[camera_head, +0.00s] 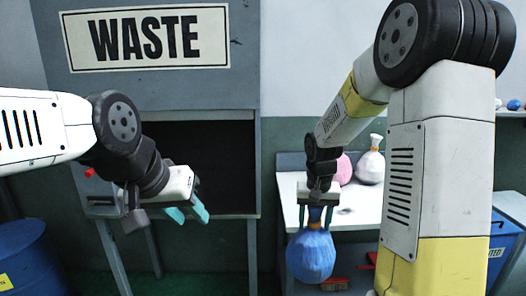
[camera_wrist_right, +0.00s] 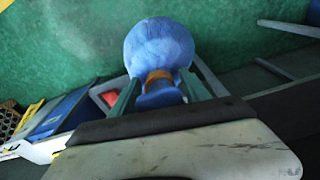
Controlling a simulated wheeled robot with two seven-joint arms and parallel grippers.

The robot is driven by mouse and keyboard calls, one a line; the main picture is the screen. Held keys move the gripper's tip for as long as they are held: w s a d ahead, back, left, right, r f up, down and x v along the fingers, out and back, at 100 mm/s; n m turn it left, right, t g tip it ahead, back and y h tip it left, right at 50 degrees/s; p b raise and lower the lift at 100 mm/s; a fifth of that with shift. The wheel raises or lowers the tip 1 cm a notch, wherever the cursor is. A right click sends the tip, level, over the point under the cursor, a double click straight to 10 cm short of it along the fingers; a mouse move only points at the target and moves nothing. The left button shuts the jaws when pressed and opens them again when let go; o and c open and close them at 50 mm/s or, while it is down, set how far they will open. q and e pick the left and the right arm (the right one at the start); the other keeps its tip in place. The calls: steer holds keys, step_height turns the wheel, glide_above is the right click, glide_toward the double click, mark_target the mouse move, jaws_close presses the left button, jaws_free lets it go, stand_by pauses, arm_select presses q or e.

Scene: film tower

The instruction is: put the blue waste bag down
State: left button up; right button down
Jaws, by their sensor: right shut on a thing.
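The blue waste bag (camera_head: 311,256) hangs by its tied neck from my right gripper (camera_head: 317,208), in front of the white table. In the right wrist view the bag (camera_wrist_right: 158,48) shows with an orange-brown tie at its neck, and the fingers of the right gripper (camera_wrist_right: 157,92) are shut on the neck. The bag is upright and clear of the table top. My left gripper (camera_head: 188,215), with teal fingertips, is at the left in front of the waste chute; its fingers are apart and nothing shows between them.
A grey cabinet with a WASTE sign (camera_head: 147,37) has a dark opening (camera_head: 205,165). The white table (camera_head: 350,213) carries a white bag (camera_head: 371,165) and a pink bag (camera_head: 343,169). A blue barrel (camera_head: 30,258) stands lower left. A blue bin (camera_head: 503,245) stands at the right.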

mark_target(314, 251)
steer(key=shift+n, duration=0.6)
steer(key=f, duration=1.1)
steer(key=shift+d+f, duration=0.25)
steer(key=shift+d, duration=0.15)
steer(key=shift+w, duration=0.1)
